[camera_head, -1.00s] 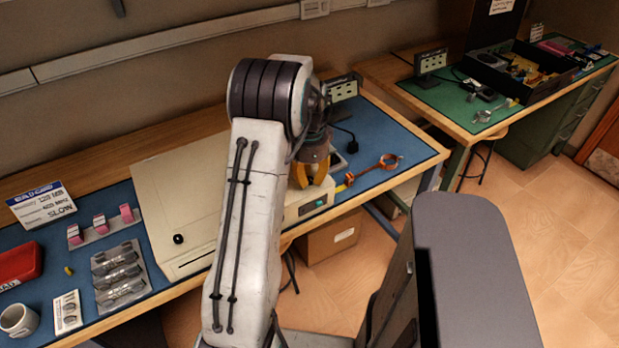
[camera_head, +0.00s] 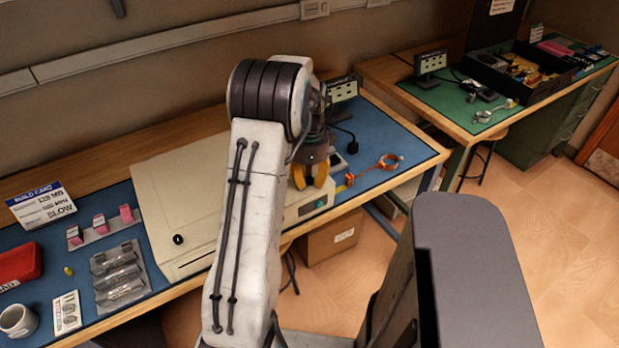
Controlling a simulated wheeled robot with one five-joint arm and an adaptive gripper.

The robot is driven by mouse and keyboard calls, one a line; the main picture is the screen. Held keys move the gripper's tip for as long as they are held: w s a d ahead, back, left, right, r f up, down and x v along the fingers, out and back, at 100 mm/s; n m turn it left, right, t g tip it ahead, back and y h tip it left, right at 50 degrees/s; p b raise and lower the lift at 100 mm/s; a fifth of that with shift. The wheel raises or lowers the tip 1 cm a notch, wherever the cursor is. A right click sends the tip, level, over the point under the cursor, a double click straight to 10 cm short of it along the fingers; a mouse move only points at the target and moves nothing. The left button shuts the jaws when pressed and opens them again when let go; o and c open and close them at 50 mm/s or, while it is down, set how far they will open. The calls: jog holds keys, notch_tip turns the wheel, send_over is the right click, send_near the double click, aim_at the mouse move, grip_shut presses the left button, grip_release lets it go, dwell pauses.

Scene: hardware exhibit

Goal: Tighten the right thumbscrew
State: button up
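A beige computer case (camera_head: 190,190) lies flat on the blue mat of the bench. One black thumbscrew (camera_head: 178,239) shows near its left front edge. My gripper (camera_head: 311,183) points down at the right front part of the case, with its yellow fingers close over the surface. My white arm crosses the middle of the case and covers part of it. The right thumbscrew is not visible; the fingers and arm hide that area. I cannot tell whether the fingers are closed on anything.
An orange ring-ended tool (camera_head: 372,171) lies right of the case. A pink-block rack (camera_head: 101,228), a grey tray (camera_head: 118,277), a red box (camera_head: 19,265) and a mug (camera_head: 18,320) stand on the left. A cardboard box (camera_head: 329,237) is under the bench.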

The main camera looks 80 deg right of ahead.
aim_at(310, 179)
jog(key=o, duration=0.4)
jog(key=shift+c, duration=0.2)
jog(key=shift+d+r, duration=0.1)
notch_tip(310, 179, up, 12)
dwell(0.4)
dwell(0.8)
